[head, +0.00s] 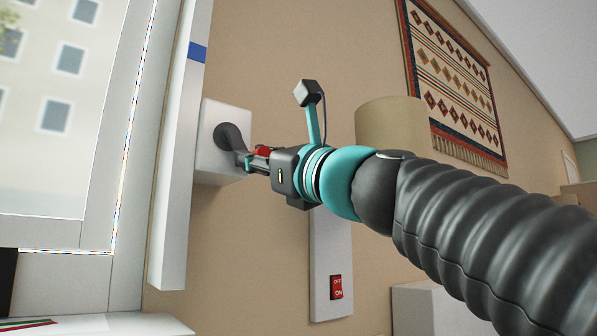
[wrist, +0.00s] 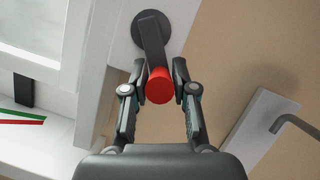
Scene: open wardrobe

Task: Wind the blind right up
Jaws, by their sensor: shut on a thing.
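A dark crank (head: 227,136) sits on a white box (head: 212,172) on the wall beside the window. Its round hub and dark arm (wrist: 152,42) show in the wrist view, with the arm hanging down from the hub. A red knob (wrist: 160,88) is at the arm's end; a bit of this knob (head: 263,151) shows in the head view. My gripper (head: 257,159) is shut on the red knob, with one finger on each side of it in the wrist view (wrist: 160,74). I cannot make out the blind itself in either view.
The window (head: 60,110) is at the left, with a white post (head: 178,170) bearing a blue mark close to the crank. A white panel (head: 330,250) with a red ON/OFF switch (head: 336,287) is below my arm. A grey bent handle (wrist: 290,123) is at right.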

